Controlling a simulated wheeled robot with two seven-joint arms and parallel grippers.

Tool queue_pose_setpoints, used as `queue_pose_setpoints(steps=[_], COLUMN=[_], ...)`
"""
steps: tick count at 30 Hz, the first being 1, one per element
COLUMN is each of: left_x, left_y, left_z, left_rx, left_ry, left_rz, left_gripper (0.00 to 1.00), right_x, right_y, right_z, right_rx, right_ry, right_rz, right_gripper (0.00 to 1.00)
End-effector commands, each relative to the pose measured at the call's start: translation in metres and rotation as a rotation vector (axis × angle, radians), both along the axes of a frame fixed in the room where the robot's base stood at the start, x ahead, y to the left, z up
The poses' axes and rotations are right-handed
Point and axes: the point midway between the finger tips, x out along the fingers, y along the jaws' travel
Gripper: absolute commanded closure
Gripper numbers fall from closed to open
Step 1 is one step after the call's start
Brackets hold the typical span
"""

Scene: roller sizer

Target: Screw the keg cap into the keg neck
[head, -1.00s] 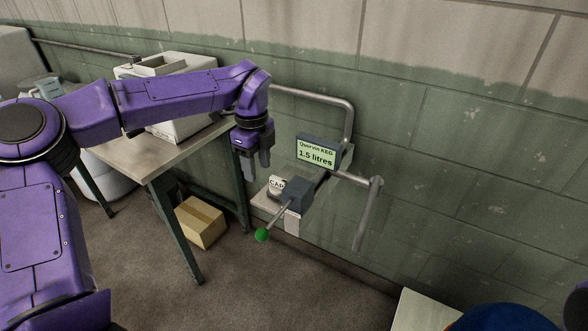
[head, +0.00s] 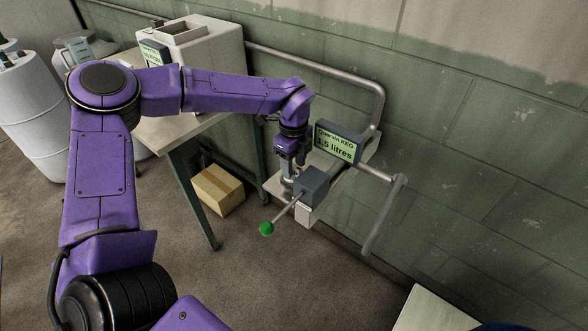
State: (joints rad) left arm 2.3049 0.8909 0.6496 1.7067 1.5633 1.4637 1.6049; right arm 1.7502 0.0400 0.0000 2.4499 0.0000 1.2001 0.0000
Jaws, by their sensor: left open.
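My left gripper (head: 289,166) points down over the small pale shelf (head: 273,186) on the wall, its jaws open. It is just left of the green sign (head: 336,146) reading "Quervin KEG 1.5 litres" and behind the grey block (head: 313,184). The keg cap is not clearly visible; the gripper and block cover the part of the shelf where a "CAP" label showed earlier. I cannot make out the keg or its neck. My right gripper is out of view.
A lever with a green knob (head: 266,229) sticks out from the block. A bent pipe handle (head: 386,215) is to its right. A work table (head: 165,130) holds a white machine (head: 210,55); a cardboard box (head: 218,190) lies below it. White drums (head: 35,120) stand at left.

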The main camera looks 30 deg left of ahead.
Motion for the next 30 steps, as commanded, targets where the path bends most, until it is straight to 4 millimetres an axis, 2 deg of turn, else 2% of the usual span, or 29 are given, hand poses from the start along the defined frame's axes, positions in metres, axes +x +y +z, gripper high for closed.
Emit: queue_pose_setpoints(steps=[3, 8, 12, 13, 20, 23, 27, 30], left_x=[0.000, 0.000, -0.001, -0.001, -0.001, 0.000, 0.001, -0.004], left_y=[0.000, 0.001, 0.001, 0.001, 0.001, 0.001, -0.001, -0.018], left_z=[-0.006, -0.006, -0.006, -0.006, -0.006, 0.001, 0.035, 0.057], left_rx=[0.000, 0.000, 0.000, 0.000, 0.000, 0.000, 0.000, 0.001], left_ry=[0.000, -0.001, -0.001, -0.001, -0.001, -0.002, -0.004, -0.002], left_rz=[0.001, 0.001, 0.001, 0.001, 0.002, 0.001, -0.003, -0.013], left_gripper=[0.51, 0.51, 0.97, 1.00, 1.00, 1.00, 1.00, 1.00], right_x=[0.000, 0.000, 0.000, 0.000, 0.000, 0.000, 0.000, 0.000], right_y=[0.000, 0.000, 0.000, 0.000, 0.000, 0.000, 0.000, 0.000], right_z=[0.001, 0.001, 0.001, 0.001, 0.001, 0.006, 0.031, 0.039], right_rx=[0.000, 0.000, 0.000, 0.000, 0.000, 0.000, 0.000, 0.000], right_ry=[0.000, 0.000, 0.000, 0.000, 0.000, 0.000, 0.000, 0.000], right_rz=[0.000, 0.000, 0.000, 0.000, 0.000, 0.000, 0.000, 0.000], right_gripper=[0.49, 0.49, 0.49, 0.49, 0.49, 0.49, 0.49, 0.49])
